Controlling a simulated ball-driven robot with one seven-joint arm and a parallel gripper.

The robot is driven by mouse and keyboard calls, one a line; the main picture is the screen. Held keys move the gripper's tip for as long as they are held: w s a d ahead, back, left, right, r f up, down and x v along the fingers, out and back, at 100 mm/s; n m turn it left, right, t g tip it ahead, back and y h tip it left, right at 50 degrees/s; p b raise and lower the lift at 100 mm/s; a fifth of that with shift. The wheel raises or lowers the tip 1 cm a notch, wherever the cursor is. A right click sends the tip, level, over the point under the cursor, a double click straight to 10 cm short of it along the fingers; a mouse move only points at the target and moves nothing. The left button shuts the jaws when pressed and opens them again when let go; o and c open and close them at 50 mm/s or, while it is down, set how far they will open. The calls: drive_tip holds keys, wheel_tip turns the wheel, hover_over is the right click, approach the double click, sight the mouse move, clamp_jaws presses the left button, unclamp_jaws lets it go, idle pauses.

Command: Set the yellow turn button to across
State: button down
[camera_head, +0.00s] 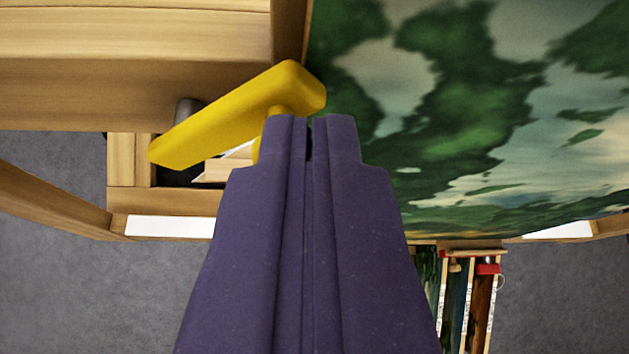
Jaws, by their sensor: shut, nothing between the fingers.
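The yellow turn button (240,112) is a smooth bar at the upper left of centre. It lies slanted in the picture, its lower-left end near the wooden frame and its upper-right end at the edge of a painted panel. My gripper (309,128) is purple and rises from the bottom of the view. Its fingers are shut and empty. The fingertips are just below the button's upper-right end and overlap part of it in the picture. I cannot tell whether they touch it.
A wooden frame (130,92) fills the upper left. A green and white painted panel (450,110) fills the upper right. A grey metal peg (187,110) shows behind the button. A rack of upright panels (470,300) stands at the lower right above grey floor (110,300).

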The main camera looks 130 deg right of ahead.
drive_tip(key=shift+d+f, duration=0.15)
idle(0.3)
drive_tip(key=shift+a, duration=0.2)
drive_tip(key=shift+a+f+b, duration=0.2)
drive_tip(key=shift+a+b, duration=0.2)
drive_tip(key=shift+a, duration=0.25)
drive_tip(key=shift+r, duration=0.1)
drive_tip(key=w+d+r+p+v, duration=0.1)
drive_tip(key=w+d+v, duration=0.1)
drive_tip(key=v, duration=1)
drive_tip(key=shift+s+r+p, duration=0.25)
drive_tip(key=shift+r+p, duration=0.05)
drive_tip(key=shift+r, duration=0.35)
drive_tip(key=shift+a+f, duration=0.1)
